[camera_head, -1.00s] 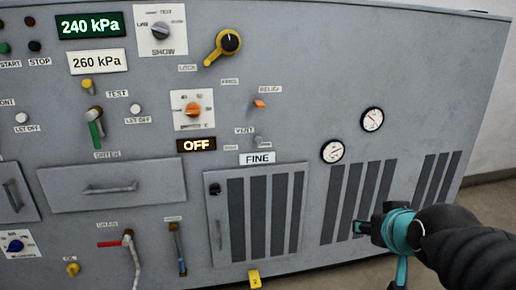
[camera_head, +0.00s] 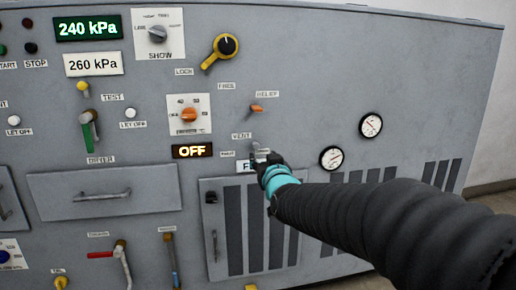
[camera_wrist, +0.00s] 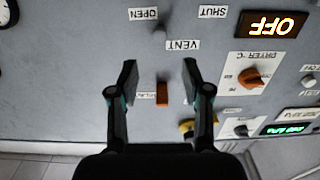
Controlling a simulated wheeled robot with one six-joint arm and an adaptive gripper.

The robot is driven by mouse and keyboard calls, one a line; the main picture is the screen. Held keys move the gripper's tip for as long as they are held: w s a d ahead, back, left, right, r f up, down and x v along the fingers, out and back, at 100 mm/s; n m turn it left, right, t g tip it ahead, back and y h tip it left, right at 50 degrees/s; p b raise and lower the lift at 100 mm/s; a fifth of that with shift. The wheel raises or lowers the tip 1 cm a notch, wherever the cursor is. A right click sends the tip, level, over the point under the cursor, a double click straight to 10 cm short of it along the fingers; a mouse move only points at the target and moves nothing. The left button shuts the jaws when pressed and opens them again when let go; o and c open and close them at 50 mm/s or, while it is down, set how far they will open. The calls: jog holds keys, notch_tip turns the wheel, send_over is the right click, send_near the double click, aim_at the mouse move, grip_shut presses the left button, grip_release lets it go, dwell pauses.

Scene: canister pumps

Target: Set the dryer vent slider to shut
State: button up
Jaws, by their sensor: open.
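The dryer vent slider shows as a small grey knob (camera_wrist: 159,37) in the wrist view, which is upside down. It lies below the OPEN label (camera_wrist: 143,14), left of the SHUT label (camera_wrist: 213,12) and above the VENT label (camera_wrist: 182,45), on the OPEN side. My gripper (camera_wrist: 159,68) is open and empty, its two fingers spread, with the knob beyond the tips and roughly centred between them. In the head view my gripper (camera_head: 260,155) is in front of the panel at the vent slider and partly hides it; contact cannot be told.
The orange relief lever (camera_wrist: 162,93) shows between the fingers in the wrist view, and above my gripper in the head view (camera_head: 257,108). The OFF display (camera_head: 193,151) and dryer dial (camera_head: 189,115) are to the left. Two gauges (camera_head: 371,125) are to the right.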

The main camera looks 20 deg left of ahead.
aim_at(256, 146)
jog(key=x, duration=1)
jog(key=shift+p, duration=0.3)
grip_shut()
